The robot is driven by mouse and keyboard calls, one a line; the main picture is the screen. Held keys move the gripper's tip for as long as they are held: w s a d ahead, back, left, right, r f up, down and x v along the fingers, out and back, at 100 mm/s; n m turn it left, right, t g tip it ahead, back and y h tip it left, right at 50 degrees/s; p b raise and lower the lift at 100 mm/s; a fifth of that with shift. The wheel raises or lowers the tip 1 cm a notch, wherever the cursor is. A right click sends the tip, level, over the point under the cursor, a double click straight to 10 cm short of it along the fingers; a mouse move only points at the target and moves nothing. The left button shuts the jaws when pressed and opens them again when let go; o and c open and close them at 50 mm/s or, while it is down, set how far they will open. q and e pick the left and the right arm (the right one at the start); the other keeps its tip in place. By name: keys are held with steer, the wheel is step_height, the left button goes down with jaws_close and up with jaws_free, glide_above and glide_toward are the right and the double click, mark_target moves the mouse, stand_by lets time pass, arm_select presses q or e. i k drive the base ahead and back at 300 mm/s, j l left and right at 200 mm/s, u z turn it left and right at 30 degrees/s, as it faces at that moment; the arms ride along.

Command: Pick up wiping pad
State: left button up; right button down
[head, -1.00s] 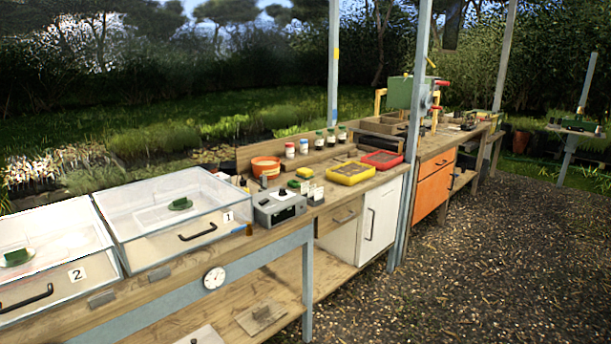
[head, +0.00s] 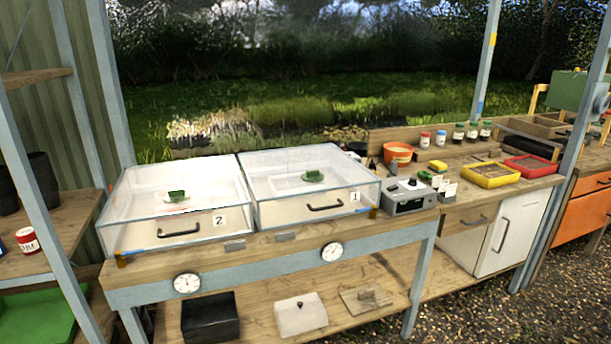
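No item is clearly recognisable as the wiping pad. A small yellow block (head: 438,166) on the workbench, behind the grey box with a dial, looks most like a pad or sponge. It is too small to tell for sure. A small green and yellow item (head: 425,176) lies just in front of it. Neither of my grippers shows in the head view.
Two clear-lidded boxes, numbered 2 (head: 141,236) and 1 (head: 284,212), stand on the bench at left and centre. A grey device (head: 408,197) stands right of them. Yellow (head: 490,184) and red (head: 531,176) trays lie farther right. A steel post (head: 478,75) rises there.

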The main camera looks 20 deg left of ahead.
mark_target(438, 167)
steer(key=i+l, duration=0.35)
steer(key=i+l+u, duration=0.1)
steer(key=i+l, duration=0.25)
steer(key=i, duration=0.2)
